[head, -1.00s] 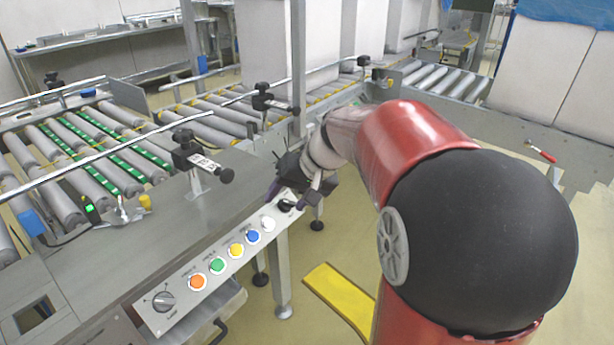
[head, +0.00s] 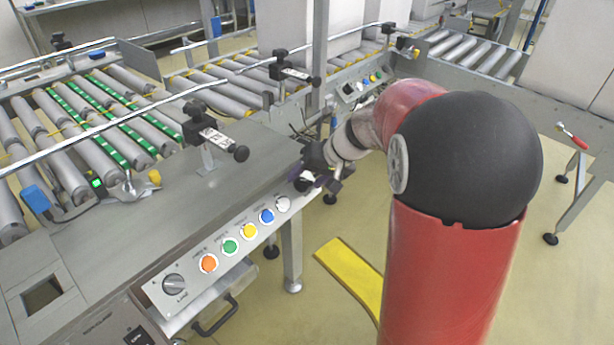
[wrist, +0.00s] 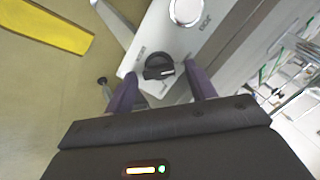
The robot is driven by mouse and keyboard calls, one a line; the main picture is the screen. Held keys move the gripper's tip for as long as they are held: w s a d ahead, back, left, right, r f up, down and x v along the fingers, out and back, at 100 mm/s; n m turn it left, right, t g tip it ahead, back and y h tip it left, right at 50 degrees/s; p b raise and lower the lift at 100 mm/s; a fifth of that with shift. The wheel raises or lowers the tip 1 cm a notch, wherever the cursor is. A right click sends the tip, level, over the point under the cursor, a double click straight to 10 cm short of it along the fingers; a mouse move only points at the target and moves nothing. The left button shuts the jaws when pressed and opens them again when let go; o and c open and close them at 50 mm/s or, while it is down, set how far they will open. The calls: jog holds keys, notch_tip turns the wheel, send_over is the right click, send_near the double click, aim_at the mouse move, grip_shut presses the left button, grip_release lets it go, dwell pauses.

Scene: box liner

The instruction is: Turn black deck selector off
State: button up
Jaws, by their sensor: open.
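The black deck selector is a round black knob (wrist: 156,66) with a pale pointer mark. It sits on the end of a light panel (wrist: 150,30) in the wrist view, beside a white button (wrist: 186,11). My gripper (wrist: 160,72) is open, with purple fingers on the left and right of the knob in the picture. I cannot tell whether they touch it. In the head view my gripper (head: 320,172) is at the right end of the button panel (head: 190,268) and largely hides the knob.
A leg (head: 292,255) stands below my gripper. A yellow plate (head: 350,275) lies on the floor.

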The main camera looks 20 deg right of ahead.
jog(key=shift+a, duration=0.15)
jog(key=c, duration=1)
jog(key=m+b, duration=0.1)
jog(key=m, duration=0.3)
jog(key=shift+m+y, duration=0.3)
jog(key=shift+y, duration=0.1)
jog(key=shift+r+m+t, duration=0.1)
jog(key=shift+m+t, duration=0.2)
jog(key=shift+m, duration=1.6)
jog(key=shift+y, duration=0.3)
jog(key=o, duration=1)
